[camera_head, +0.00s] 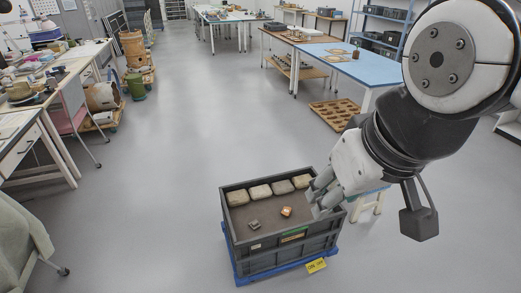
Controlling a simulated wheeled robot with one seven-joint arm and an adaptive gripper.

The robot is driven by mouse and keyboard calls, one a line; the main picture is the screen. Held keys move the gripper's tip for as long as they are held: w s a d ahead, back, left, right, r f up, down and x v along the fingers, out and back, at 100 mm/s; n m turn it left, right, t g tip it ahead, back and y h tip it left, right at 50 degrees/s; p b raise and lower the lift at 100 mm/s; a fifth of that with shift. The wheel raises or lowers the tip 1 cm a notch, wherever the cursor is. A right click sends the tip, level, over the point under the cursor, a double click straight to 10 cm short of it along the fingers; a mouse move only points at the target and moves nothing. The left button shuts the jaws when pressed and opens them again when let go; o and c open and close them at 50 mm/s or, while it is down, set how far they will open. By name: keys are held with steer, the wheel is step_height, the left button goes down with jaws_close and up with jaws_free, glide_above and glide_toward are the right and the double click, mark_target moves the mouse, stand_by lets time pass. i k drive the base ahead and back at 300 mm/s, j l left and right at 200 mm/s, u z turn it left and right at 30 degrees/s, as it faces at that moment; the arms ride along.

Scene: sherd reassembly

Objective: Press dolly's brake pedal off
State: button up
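The dolly (241,281) is blue and low, and only its edge shows beneath a dark grey crate (262,262). A small yellow plate (316,265) with dark lettering sits at the dolly's front right; it may be the brake pedal or its label, and its setting is too small to read. My gripper (317,199) is by the crate's right rim, higher in the picture than the yellow plate. Its grey fingers overlap the rim in view; contact and finger opening are unclear.
The crate holds several pale blocks (259,192) along its back and two small pieces, one dark (254,224) and one orange-brown (286,211). A small pale stand (371,203) is partly behind my arm. The floor left of the crate is clear.

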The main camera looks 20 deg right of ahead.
mark_target(312, 267)
steer(key=z, duration=0.7)
steer(key=i+l+u, duration=0.15)
steer(key=l, duration=0.15)
steer(key=i+l+u, duration=0.1)
steer(key=l, duration=0.2)
steer(key=i, duration=0.05)
